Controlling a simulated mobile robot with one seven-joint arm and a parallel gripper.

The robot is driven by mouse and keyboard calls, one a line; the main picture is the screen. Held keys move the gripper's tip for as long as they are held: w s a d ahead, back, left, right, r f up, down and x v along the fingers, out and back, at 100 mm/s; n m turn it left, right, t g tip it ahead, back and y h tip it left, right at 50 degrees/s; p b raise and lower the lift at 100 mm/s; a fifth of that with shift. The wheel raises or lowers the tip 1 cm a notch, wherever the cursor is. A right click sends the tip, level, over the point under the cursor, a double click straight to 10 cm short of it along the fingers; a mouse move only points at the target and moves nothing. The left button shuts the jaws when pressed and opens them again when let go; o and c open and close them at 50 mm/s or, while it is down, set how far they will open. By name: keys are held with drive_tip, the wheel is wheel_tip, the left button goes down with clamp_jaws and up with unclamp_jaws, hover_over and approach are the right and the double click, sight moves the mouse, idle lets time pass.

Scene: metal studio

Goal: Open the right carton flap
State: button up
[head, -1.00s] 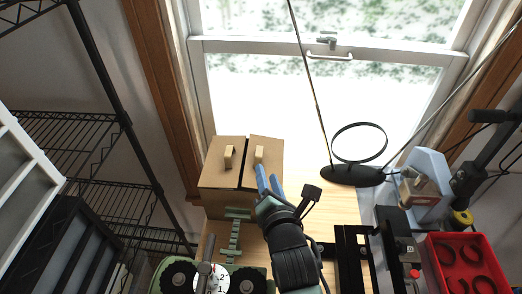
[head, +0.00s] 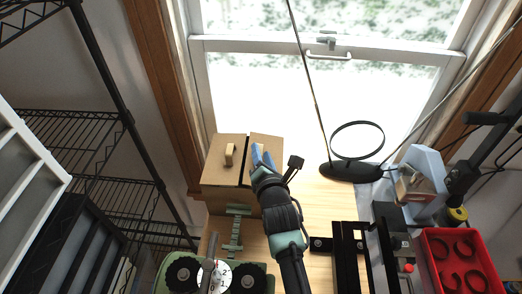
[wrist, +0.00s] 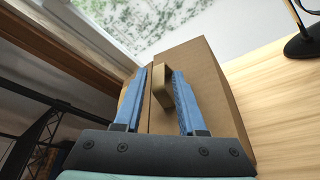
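The brown carton (head: 216,172) stands on the wooden bench below the window, both top flaps closed with a dark seam between them. The left flap's handle (head: 229,154) is in plain view. My gripper (head: 262,150) is over the right flap (head: 268,140), its blue fingers covering most of that flap's handle in the head view. In the wrist view, the right flap's tan handle (wrist: 162,95) stands between my two spread fingers (wrist: 160,74). It looks closer to the right finger, with a gap to the left one. Whether it touches either finger is unclear.
A black ring stand (head: 350,171) is right of the carton on the bench. A red bin (head: 462,262) and a grey-blue machine (head: 424,178) are farther right. Black wire shelving (head: 85,150) is at the left. Bare bench (head: 312,207) lies right of my arm.

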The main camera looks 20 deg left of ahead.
drive_tip(key=shift+w+a+f, duration=0.1)
drive_tip(key=shift+w+a, duration=0.15)
drive_tip(key=shift+w, duration=0.2)
clamp_jaws()
idle(1.3)
